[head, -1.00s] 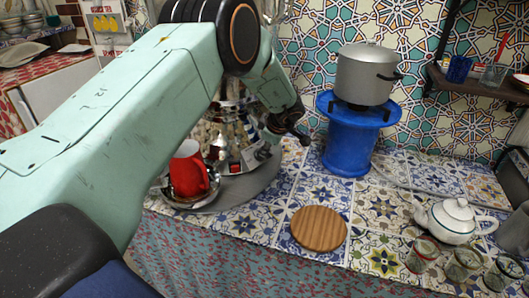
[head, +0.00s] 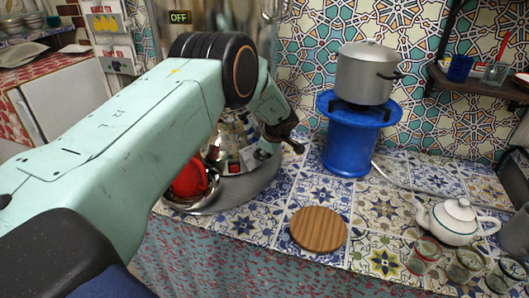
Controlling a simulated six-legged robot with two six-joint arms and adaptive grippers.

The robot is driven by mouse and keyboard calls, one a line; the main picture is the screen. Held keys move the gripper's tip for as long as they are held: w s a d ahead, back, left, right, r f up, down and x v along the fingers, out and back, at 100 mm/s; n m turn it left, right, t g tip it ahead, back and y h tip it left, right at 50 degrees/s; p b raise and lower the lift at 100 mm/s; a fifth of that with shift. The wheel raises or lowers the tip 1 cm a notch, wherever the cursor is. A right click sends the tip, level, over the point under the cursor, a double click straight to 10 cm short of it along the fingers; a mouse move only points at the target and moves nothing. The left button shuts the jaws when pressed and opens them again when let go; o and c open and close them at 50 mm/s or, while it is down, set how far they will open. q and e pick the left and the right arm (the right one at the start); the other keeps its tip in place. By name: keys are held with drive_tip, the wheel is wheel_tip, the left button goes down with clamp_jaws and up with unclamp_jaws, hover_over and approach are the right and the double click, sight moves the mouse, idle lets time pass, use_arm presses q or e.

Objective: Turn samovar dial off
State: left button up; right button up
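The silver samovar (head: 236,128) stands on a round grey tray (head: 247,190), and my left arm hides much of it. Small red and grey parts (head: 234,168) show low on its front; I cannot tell which is the dial. A green "OFF" label (head: 179,17) shows at the samovar's upper left. My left gripper (head: 291,141) is at the samovar's right side, seen edge-on and partly behind its own wrist. I cannot tell whether it is open or touching anything. My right gripper is not in view.
A red cup (head: 188,179) in a metal dish is partly behind my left arm. A blue stand (head: 348,145) with a grey pot (head: 366,75) is to the right. A wooden board (head: 318,229), a white teapot (head: 455,218) and several glasses are on the tiled counter.

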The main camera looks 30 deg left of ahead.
use_arm(q)
clamp_jaws()
drive_tip(key=shift+n, duration=0.3)
drive_tip(key=shift+s+f+n+t+b, duration=0.1)
drive_tip(key=shift+n+t+b, duration=0.3)
drive_tip(key=shift+b, duration=0.2)
drive_tip(key=shift+f+n+t+b, duration=0.1)
drive_tip(key=shift+n+t+b, duration=0.2)
drive_tip(key=shift+n+b, duration=0.35)
drive_tip(key=n+t+y+b, duration=0.1)
drive_tip(key=n+b, duration=0.2)
drive_tip(key=b, duration=0.3)
drive_tip(key=n+t+y+b, duration=0.1)
drive_tip(key=n+b, duration=0.2)
drive_tip(key=b, duration=0.3)
drive_tip(key=shift+s+f+b, duration=0.1)
drive_tip(key=shift+f+b, duration=0.1)
drive_tip(key=shift+b, duration=0.2)
drive_tip(key=shift+d+r+n+y+b, duration=0.1)
drive_tip(key=shift+n+y+b, duration=0.4)
drive_tip(key=shift+n+b, duration=0.65)
drive_tip(key=shift+t, duration=0.3)
